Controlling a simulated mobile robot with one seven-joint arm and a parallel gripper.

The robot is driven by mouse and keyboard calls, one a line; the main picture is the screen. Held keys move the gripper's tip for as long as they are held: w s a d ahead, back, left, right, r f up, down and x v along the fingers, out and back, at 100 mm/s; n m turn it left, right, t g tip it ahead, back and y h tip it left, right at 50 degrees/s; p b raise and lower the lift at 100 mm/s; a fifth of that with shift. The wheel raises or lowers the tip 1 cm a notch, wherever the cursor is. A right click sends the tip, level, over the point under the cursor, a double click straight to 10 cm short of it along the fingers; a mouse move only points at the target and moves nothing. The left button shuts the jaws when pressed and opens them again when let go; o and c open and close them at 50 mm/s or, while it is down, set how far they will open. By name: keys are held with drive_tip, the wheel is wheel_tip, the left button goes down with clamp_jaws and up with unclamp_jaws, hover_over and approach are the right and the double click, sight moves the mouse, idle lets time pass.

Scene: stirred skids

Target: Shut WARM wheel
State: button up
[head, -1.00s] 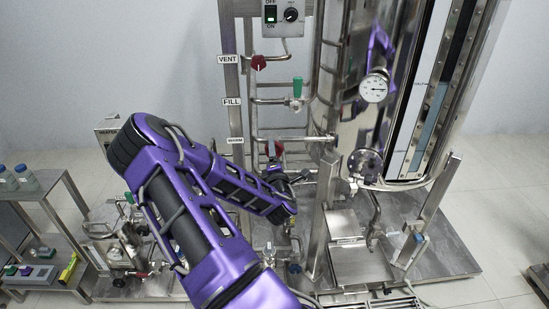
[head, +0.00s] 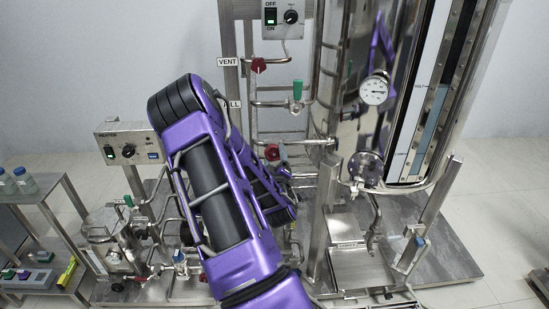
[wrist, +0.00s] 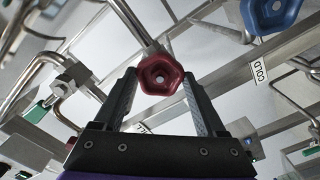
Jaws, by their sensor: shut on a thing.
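A dark red handwheel (wrist: 161,76) sits between the two fingers of my gripper (wrist: 160,80) in the wrist view, and the gripper is shut on it. No label for this wheel is readable there. In the head view a red wheel (head: 272,152) shows on the pipework just above my purple arm, at the height where the WARM label stood earlier. My arm now hides that label. My fingers are mostly hidden behind the arm in the head view.
A blue handwheel (wrist: 270,12) is at the upper right of the wrist view, near a COLD label (wrist: 260,74). Above are a dark red VENT wheel (head: 258,65) and a green-handled valve (head: 297,91). The steel vessel with its gauge (head: 374,90) stands right.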

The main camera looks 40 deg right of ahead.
drive_tip(key=m, duration=0.5)
drive_tip(key=shift+m, duration=2.5)
drive_tip(key=o, duration=1.3)
drive_tip(key=shift+s+a, duration=0.1)
